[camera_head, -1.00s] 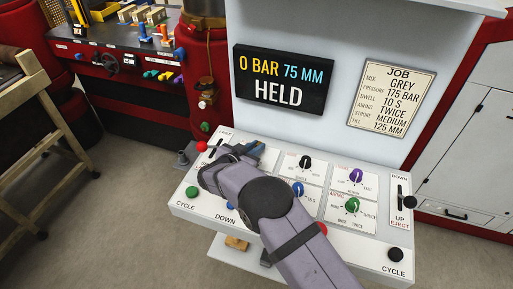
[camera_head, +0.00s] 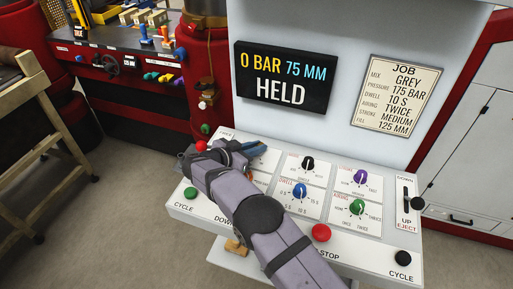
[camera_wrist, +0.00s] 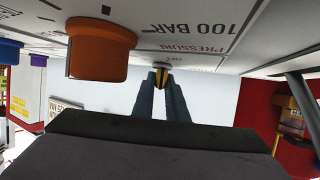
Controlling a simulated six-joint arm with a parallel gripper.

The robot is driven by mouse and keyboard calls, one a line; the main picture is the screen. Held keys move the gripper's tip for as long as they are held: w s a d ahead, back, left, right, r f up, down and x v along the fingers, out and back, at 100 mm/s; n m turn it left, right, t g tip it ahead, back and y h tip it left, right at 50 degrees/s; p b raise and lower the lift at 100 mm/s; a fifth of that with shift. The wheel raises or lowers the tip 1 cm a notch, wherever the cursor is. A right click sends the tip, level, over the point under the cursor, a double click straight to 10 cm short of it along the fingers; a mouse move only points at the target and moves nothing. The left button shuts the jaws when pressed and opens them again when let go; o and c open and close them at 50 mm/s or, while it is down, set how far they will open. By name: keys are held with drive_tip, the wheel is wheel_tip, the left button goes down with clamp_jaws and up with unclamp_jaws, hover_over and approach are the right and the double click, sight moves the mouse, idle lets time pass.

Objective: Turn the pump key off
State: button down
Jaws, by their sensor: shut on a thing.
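The pump key shows in the wrist view as a small yellowish piece (camera_wrist: 160,77) at a grey round collar on the panel. My gripper (camera_wrist: 160,84) points at the panel with its two dark fingers closed on the key, one on each side. In the head view my gripper (camera_head: 233,154) is over the upper left of the white control panel (camera_head: 330,247), and my wrist hides the key there. The key's on and off marks cannot be read. The display (camera_head: 284,78) reads 0 BAR, 75 MM, HELD.
An orange knob (camera_wrist: 100,48) marked PRESSURE stands close beside my fingers. A red button (camera_head: 201,146), black knob (camera_head: 308,163), blue knob (camera_head: 299,190), green knob (camera_head: 357,207) and red STOP button (camera_head: 321,232) stand around my arm. A lever (camera_head: 416,203) is at the right.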

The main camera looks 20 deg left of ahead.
drive_tip(key=shift+r, duration=0.1)
drive_tip(key=c, duration=1.8)
unclamp_jaws()
drive_tip(key=shift+o, duration=0.2)
drive_tip(key=shift+s, duration=0.1)
drive_tip(key=shift+s+a, duration=0.15)
drive_tip(key=shift+s, duration=0.05)
drive_tip(key=shift+b+v, duration=1.35)
drive_tip(key=shift+v, duration=2)
